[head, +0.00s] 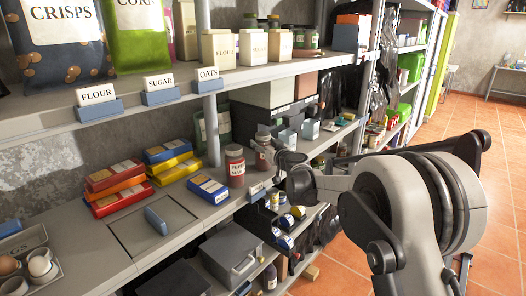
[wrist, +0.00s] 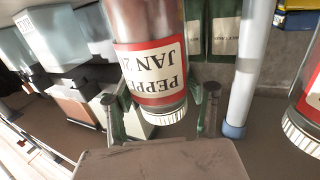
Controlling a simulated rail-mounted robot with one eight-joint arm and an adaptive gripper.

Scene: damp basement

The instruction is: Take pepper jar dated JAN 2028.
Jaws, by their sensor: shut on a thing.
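A pepper jar (wrist: 158,70) with a red and cream label is between the fingers of my gripper (wrist: 160,108). Its label appears upside down in the wrist view and reads "PEPP" and "JAN 2"; the rest of the year is out of sight. In the head view this jar (head: 263,150) is partly hidden by my gripper (head: 276,150), which is shut on it. I cannot tell whether it touches the shelf. A second red jar (head: 235,167), its label seeming to read "PEP" and "MA", stands to its left; it also shows at the right edge of the wrist view (wrist: 310,105).
A blue-and-yellow box (head: 208,189) lies left of the second jar, with stacked red and yellow boxes (head: 115,187) further left. A shelf post (head: 211,130) stands behind. The upper shelf (head: 240,78) hangs above. Small pale blue boxes (head: 310,129) sit to the right.

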